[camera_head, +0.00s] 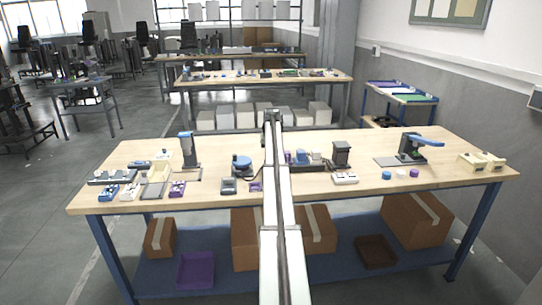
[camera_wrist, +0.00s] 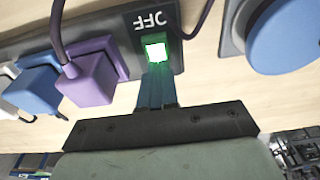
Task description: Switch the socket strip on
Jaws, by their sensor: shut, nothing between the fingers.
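The dark socket strip (camera_wrist: 20,44) runs across the top of the wrist view. Its right end has a lit green switch (camera_wrist: 155,50) with a white glowing face, beside an upside-down "OFF" label (camera_wrist: 150,18). Purple (camera_wrist: 88,80), blue and white plugs sit in the strip left of the switch. My gripper (camera_wrist: 156,68) is shut and empty, its fingertips right at the near edge of the switch; I cannot tell whether they touch it. In the head view the strip (camera_head: 312,168) shows right of my arm, which hides its left end and my gripper.
A round blue-topped device (camera_wrist: 285,35) stands right of the strip, also on the bench in the head view (camera_head: 241,163). A dark cable rises beside the label. A small white box (camera_head: 345,178) and several caps lie right of the strip. The bench's front edge is clear.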

